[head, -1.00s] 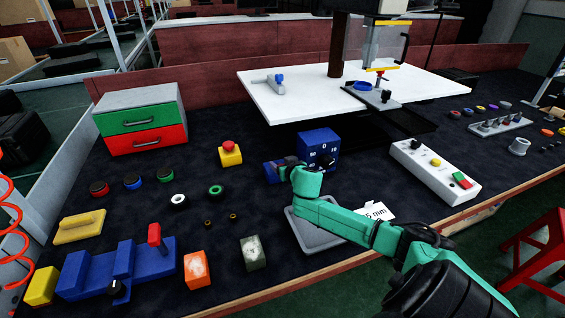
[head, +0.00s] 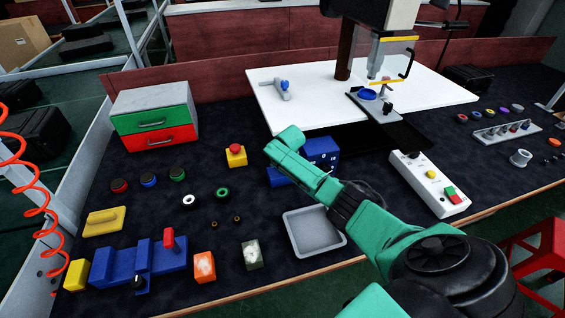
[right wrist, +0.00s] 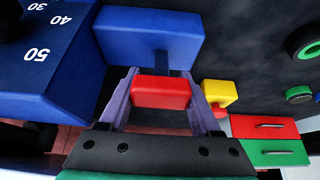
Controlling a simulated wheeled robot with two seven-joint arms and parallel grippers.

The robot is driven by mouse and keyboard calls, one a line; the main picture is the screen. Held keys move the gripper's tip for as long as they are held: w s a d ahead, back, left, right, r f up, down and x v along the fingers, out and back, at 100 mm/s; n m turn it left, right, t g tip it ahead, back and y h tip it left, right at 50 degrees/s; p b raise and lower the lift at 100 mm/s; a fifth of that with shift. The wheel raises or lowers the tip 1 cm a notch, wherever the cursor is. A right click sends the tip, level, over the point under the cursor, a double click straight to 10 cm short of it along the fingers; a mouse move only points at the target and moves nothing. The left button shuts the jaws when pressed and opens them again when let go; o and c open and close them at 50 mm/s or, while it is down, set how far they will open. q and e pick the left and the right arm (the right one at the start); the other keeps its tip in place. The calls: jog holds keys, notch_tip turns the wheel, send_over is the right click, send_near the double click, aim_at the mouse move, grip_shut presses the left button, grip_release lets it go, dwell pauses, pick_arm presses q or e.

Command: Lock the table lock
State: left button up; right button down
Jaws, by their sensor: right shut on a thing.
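A blue unit with a numbered dial face (head: 321,153) stands mid-table, with a lower blue block (head: 278,177) beside it. My right arm crosses in front of it and hides my right gripper in the head view. In the right wrist view the numbered blue housing (right wrist: 45,60) is at upper left, and a blue block (right wrist: 148,38) is next to it. A dark shaft joins that block to a red handle (right wrist: 160,93). My right gripper (right wrist: 160,80) has its fingers on both sides of the red handle, shut on it. My left gripper is not in view.
A grey tray (head: 313,246) lies in front of the unit, and a white button box (head: 430,184) stands to its right. A yellow box with a red button (head: 236,156) is left. The white machine table (head: 310,110) is behind. A blue fixture (head: 115,265) is front left.

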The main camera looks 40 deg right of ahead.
jog(key=shift+w+r, duration=0.2)
jog(key=shift+w, duration=0.05)
jog(key=shift+w+d, duration=0.1)
jog(key=shift+w, duration=0.15)
dwell(0.9)
